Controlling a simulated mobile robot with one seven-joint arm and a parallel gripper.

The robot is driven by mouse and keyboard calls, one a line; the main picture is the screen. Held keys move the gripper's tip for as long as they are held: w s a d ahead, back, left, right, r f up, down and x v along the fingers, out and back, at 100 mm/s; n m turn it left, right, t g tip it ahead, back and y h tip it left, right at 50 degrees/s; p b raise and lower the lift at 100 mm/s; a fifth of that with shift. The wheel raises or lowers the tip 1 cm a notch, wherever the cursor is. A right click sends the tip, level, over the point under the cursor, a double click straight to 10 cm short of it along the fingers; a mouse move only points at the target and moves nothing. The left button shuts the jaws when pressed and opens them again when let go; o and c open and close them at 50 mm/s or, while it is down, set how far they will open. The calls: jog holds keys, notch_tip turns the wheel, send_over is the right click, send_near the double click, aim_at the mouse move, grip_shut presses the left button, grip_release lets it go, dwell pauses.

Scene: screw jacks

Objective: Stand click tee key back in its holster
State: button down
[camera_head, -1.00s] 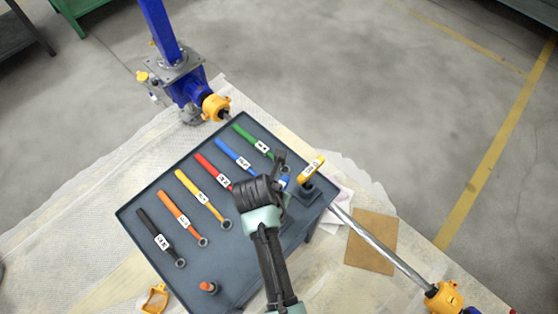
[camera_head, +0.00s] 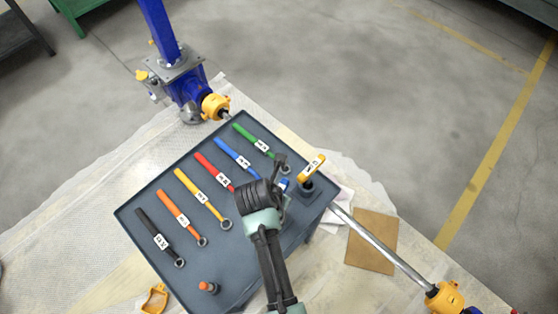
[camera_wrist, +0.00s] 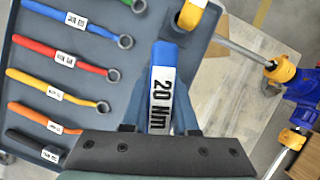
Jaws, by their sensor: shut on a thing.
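My gripper (camera_head: 276,182) is over the right part of the grey tray. In the wrist view its fingers (camera_wrist: 160,118) are shut on a blue handle (camera_wrist: 162,85) with a white "20 Nm" label. Only a bit of this blue handle (camera_head: 284,184) shows in the head view; its lower part is hidden. A yellow tee handle (camera_head: 312,167) with a white label stands upright in a dark block (camera_head: 308,189) at the tray's right corner, just right of my gripper. The yellow handle also shows at the top of the wrist view (camera_wrist: 191,14). I cannot tell which tee key is the click one.
The grey tray (camera_head: 150,255) holds a row of coloured ring wrenches, black (camera_head: 158,236) to green (camera_head: 255,139), left of my gripper. An orange-topped peg (camera_head: 208,287) stands near its front. A metal rod (camera_head: 380,246) runs past the right corner. A blue jack (camera_head: 185,85) stands behind.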

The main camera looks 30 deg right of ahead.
jog(key=shift+f+b, duration=0.95)
jog(key=shift+f, duration=0.8)
jog(key=c, duration=0.6)
grip_release()
jog(key=v, duration=1.3)
jog(key=shift+p, duration=0.35)
